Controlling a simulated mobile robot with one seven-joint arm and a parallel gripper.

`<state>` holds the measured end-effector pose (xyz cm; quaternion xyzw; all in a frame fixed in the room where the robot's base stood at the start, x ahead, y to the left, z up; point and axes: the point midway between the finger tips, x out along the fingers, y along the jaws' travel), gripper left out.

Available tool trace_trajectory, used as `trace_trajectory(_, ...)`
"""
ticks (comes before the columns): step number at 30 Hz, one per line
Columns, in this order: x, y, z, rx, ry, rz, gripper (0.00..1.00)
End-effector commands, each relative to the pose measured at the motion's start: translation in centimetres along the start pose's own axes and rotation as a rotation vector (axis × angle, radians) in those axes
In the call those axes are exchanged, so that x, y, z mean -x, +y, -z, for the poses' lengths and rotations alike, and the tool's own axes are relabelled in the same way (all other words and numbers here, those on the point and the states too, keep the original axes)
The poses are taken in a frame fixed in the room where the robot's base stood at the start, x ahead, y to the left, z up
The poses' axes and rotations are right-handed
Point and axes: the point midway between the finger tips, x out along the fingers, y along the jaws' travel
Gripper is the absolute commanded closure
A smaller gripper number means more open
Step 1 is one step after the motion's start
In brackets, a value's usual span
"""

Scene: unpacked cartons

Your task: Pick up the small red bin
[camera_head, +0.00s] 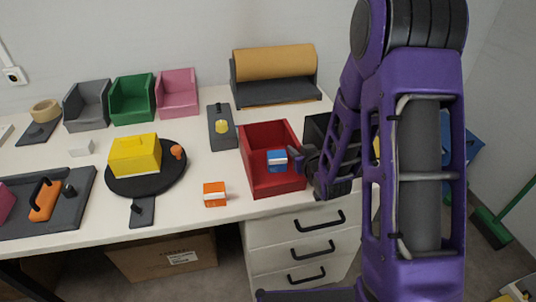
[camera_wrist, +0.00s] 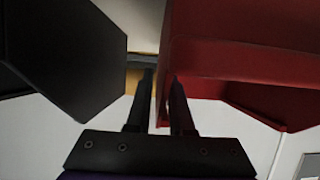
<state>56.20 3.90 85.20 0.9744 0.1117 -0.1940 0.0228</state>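The small red bin (camera_head: 258,184) stands on the white table near its front right edge. A blue-and-white box (camera_head: 277,160) shows inside it. In the wrist view the red bin (camera_wrist: 240,60) fills the upper right. My gripper (camera_head: 302,158) is at the bin's right wall in the head view, partly hidden by my arm. In the wrist view my gripper's two fingers (camera_wrist: 160,100) are apart. A red wall edge shows between them, nearer the right finger, with a thin gap beside the left finger.
A black bin (camera_head: 317,128) stands close right of the red bin; its dark side fills the wrist view's upper left (camera_wrist: 70,50). An orange-and-white box (camera_head: 214,194) sits in front left.

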Motion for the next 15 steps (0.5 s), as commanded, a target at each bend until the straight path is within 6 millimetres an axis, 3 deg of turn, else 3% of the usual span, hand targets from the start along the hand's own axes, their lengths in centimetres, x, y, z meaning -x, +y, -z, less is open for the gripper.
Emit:
trace_trajectory(8, 0.04, 0.03, -0.08, 0.000, 0.000, 0.000, 0.80)
trace_trajectory(11, 0.04, 0.03, -0.07, 0.000, 0.000, -0.001, 0.98)
trace_trajectory(15, 0.03, 0.03, -0.06, 0.000, 0.000, -0.001, 1.00)
